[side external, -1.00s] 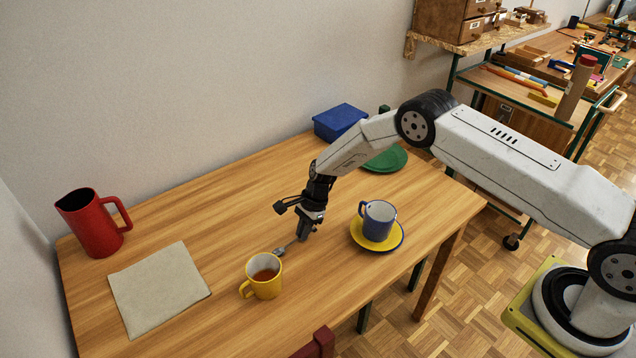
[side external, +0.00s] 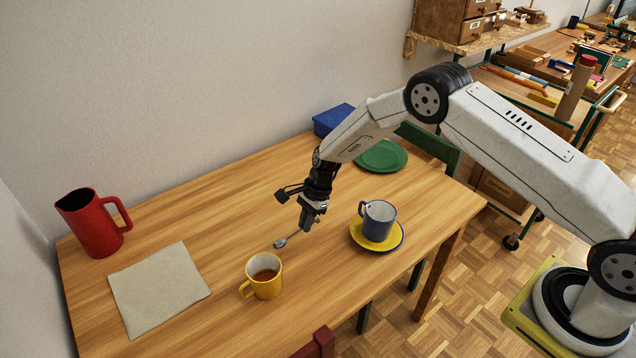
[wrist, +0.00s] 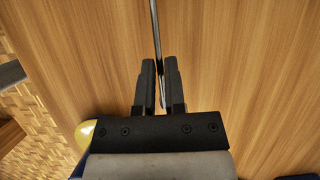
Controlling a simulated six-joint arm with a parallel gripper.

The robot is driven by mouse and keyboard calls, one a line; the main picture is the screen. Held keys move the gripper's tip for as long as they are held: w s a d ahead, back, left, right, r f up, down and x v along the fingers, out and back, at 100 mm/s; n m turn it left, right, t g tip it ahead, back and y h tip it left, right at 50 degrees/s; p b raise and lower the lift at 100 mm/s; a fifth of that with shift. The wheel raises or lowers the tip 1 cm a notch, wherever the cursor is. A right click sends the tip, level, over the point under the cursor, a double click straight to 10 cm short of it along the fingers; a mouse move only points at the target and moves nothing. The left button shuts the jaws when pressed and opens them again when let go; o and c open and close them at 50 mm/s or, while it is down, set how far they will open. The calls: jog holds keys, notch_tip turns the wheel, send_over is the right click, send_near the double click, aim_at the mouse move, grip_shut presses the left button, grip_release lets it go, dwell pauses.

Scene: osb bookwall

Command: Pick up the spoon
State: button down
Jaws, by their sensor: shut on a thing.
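The spoon (side external: 281,242) is a small metal one; its bowl end sticks out to the lower left of my gripper in the side external view. My gripper (side external: 306,227) is shut on the spoon's handle and points down over the middle of the table. In the wrist view the thin handle (wrist: 156,32) runs up from between the two dark fingers of my gripper (wrist: 159,68). The bowl is out of the wrist view, and part of the handle is hidden by the fingers. The spoon appears a little above the table top.
A blue cup (side external: 379,221) on a yellow saucer (side external: 393,244) stands to the right. A red jug (side external: 92,224), grey cloth (side external: 158,288), green plate (side external: 382,157) and blue box (side external: 333,120) are further off.

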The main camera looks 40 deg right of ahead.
jog(key=s+d+r, duration=0.2)
jog(key=s+r, duration=0.6)
jog(key=s, duration=0.4)
jog(key=shift+s+r, duration=0.3)
jog(key=shift+s, duration=0.05)
